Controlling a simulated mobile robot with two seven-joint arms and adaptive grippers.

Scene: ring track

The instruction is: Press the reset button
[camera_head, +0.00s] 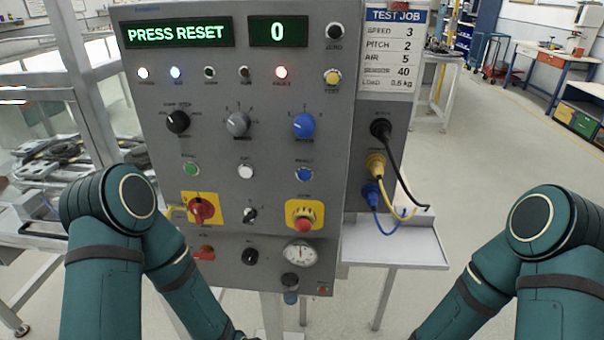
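A grey control panel (215,100) stands upright in front of me. Its left display (178,33) reads "PRESS RESET" in green, and the display beside it (278,31) reads 0. A row of push buttons has a green button (190,170), a white button (245,171) and a blue button (304,174). Above right are a yellow button (332,77) and a black one (334,31). The small labels are too blurred to tell which is the reset button. Both my arms bend down beside the panel, and both grippers are out of view below the frame.
A red mushroom button (303,222) and a red rotary switch (201,209) sit on yellow plates. Knobs (238,123) lie above the button row. Cables (398,170) hang at the panel's right side over a small shelf (400,248). Open floor (480,150) lies right.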

